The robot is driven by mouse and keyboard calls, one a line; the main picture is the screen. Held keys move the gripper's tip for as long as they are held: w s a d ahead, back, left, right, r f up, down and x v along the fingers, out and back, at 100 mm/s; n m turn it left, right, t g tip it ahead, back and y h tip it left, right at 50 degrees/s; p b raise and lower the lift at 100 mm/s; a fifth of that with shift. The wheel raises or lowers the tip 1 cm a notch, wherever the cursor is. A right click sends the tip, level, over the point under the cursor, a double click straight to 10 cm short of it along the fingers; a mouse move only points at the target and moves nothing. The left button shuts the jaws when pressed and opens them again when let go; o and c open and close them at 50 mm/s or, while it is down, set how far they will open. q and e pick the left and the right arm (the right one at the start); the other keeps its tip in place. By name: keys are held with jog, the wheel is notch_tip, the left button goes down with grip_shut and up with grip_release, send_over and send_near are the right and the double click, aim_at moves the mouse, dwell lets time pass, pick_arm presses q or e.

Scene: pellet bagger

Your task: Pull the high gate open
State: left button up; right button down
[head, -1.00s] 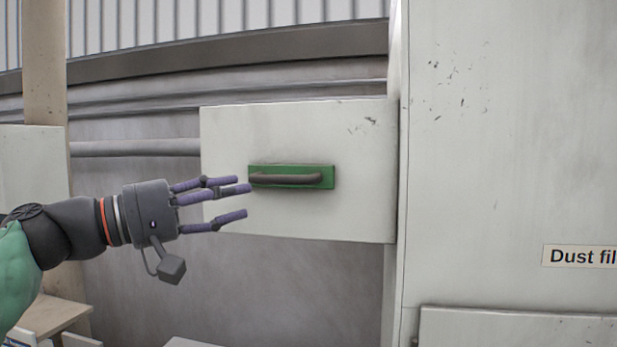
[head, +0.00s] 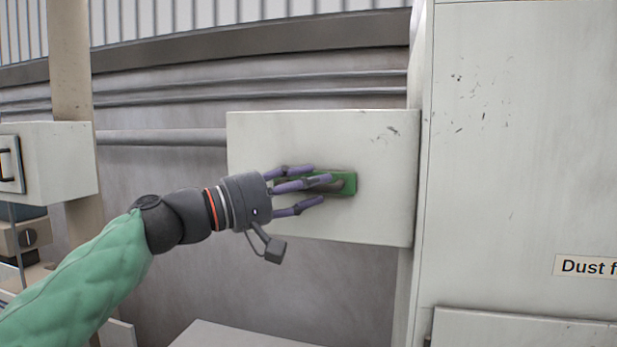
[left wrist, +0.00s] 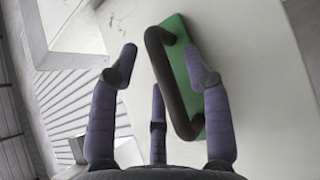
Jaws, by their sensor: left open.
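The high gate (head: 385,205) is a pale, scuffed panel beside the tall cabinet. It carries a dark bar handle on a green plate (head: 349,184). My left gripper (head: 318,188) is in front of the handle and hides much of it in the head view. In the left wrist view the dark handle (left wrist: 168,85) and green plate (left wrist: 186,60) show between the spread purple fingers (left wrist: 165,65). The fingers are open, and I see no finger closed on the bar. Whether any finger touches it, I cannot tell. My right gripper is not in view.
A tall pale cabinet (head: 520,150) with a "Dust f..." label (head: 585,266) stands at the right. A pale box with a dark handle (head: 60,160) and a post (head: 72,75) are at the left. Pipes (head: 160,137) run along the grey wall behind.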

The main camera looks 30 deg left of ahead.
pick_arm(q)
jog(key=shift+w, duration=0.25)
jog(key=shift+s, duration=0.25)
jog(key=shift+c, duration=0.9)
grip_shut()
jog(key=s+d+b, duration=0.2)
jog(key=s, duration=0.5)
jog(key=shift+s, duration=0.35)
jog(key=shift+o, duration=0.9)
grip_release()
jog(key=shift+s, duration=0.2)
jog(key=shift+a, duration=0.1)
